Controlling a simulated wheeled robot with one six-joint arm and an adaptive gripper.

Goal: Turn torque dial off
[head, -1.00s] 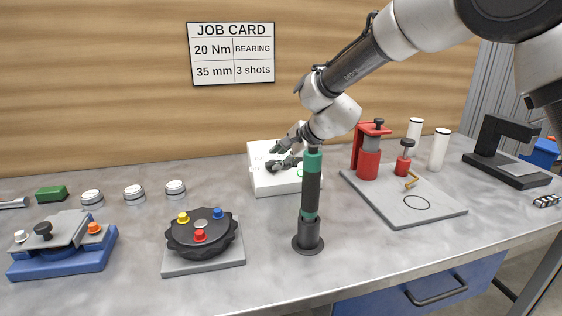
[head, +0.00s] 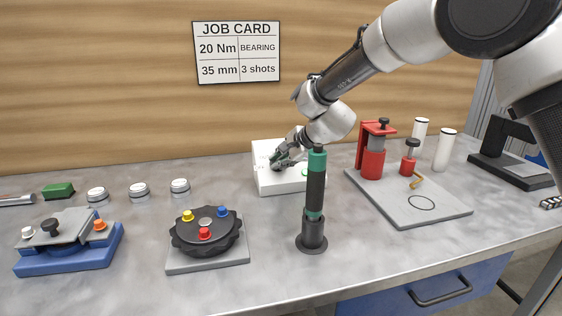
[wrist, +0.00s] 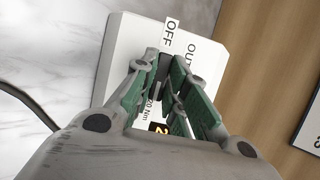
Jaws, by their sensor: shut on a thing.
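The white box (head: 282,184) with the torque dial stands at the back of the bench, near the middle in the head view. In the wrist view the box (wrist: 116,58) shows a printed "OFF" label (wrist: 171,36), a "Nm" marking and a partly covered orange digit readout (wrist: 158,128). My gripper (head: 276,162) is at the top face of the box. In the wrist view its green-padded fingers (wrist: 163,72) are closed together on the small dark dial (wrist: 164,66), close to the "OFF" label. The fingers hide most of the dial, so its pointing direction cannot be told.
A green and black torque driver (head: 315,195) stands upright in front of the box. A grey plate (head: 445,208) with red tools lies to the right. A black round fixture (head: 206,243) and a blue fixture (head: 68,262) are at left. The job card (head: 237,52) reads 20 Nm.

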